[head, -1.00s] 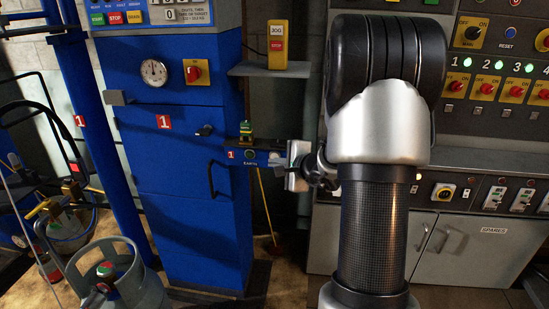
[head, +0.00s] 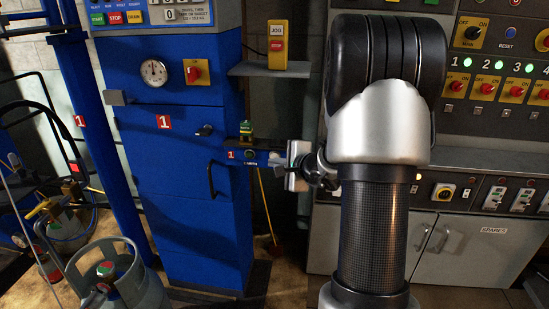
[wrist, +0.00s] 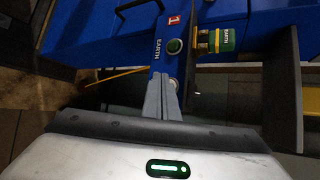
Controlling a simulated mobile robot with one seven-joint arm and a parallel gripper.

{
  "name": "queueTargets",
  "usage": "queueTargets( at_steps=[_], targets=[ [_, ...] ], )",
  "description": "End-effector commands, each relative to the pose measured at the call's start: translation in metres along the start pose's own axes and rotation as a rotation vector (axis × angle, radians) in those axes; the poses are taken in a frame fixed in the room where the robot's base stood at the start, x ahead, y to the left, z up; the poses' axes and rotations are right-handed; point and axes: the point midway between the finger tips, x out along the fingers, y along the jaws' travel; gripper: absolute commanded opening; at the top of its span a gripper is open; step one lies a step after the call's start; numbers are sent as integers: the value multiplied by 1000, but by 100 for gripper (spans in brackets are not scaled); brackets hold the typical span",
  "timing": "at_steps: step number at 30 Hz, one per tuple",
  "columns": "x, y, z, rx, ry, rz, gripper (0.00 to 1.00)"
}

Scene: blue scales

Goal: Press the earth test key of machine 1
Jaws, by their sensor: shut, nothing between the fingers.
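The earth panel (head: 236,155) of machine 1 is a narrow blue strip with a red "1" label, sticking out right of the blue cabinet. In the wrist view the panel (wrist: 157,63) carries the word EARTH and a round dark key with a green centre and pale ring (wrist: 174,47). My gripper (wrist: 163,77) is shut and empty, its fingertips at the near end of the panel, short of the key. A second round metal fitting (wrist: 173,83) shows beside the tips; whether they touch it I cannot tell. In the head view my gripper (head: 277,161) is small and partly dark.
A green-and-yellow EARTH block (wrist: 222,40) stands beside the key; it also shows in the head view (head: 246,130). A grey shelf (head: 270,69) with a yellow JOG box (head: 277,44) is above. A black door handle (head: 211,179) and gas bottle (head: 118,276) are lower left.

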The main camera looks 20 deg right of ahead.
Motion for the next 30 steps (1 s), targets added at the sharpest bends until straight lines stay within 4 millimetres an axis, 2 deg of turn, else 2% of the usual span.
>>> queueTargets(
  at_steps=[30],
  targets=[
    [6,-4,-4,0,0,0,0]
  ],
)
